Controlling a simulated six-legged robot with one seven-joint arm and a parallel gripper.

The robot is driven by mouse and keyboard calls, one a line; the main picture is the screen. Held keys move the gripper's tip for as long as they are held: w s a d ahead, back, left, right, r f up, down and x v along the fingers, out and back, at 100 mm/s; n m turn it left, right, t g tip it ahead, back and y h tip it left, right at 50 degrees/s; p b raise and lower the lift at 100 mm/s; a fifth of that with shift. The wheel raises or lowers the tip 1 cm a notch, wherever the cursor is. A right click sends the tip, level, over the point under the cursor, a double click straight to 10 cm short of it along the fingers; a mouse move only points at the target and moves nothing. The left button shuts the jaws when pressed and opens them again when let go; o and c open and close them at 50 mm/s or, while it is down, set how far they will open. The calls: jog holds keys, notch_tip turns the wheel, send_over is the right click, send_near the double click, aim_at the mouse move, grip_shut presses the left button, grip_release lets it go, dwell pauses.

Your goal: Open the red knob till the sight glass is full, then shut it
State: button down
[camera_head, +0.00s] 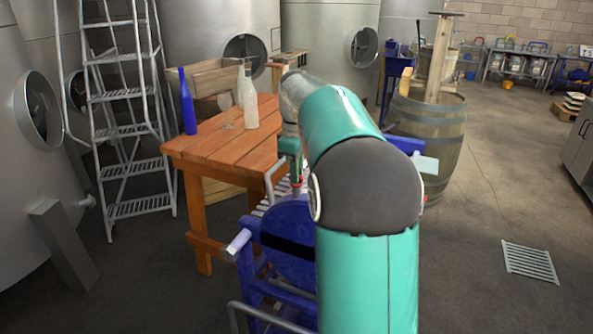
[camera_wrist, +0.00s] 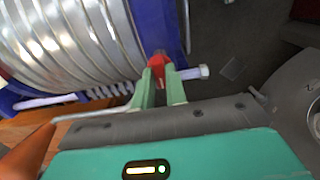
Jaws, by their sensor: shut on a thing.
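The red knob (camera_wrist: 158,67) sits at the blue end plate of a machine with a stack of silver plates (camera_wrist: 65,40). My gripper (camera_wrist: 160,80) has its two green fingers shut on the knob, one on each side, and they hide part of it. In the head view the knob (camera_head: 297,183) shows as a small red spot below my gripper (camera_head: 296,176), at the top of the blue machine (camera_head: 290,240). My arm hides much of the machine. I cannot make out the sight glass or its level in either view.
A wooden table (camera_head: 215,150) behind the machine bears a blue bottle (camera_head: 187,105), a pale bottle (camera_head: 250,100) and a glass. A barrel (camera_head: 430,135) stands to the right, a ladder (camera_head: 125,110) to the left. The floor at right is open, with a drain grate (camera_head: 530,262).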

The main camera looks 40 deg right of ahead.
jog(key=c, duration=1.4)
grip_release()
jog(key=shift+c, duration=0.2)
jog(key=shift+r, duration=0.15)
notch_tip(320, 180, up, 14)
jog(key=shift+f, duration=0.25)
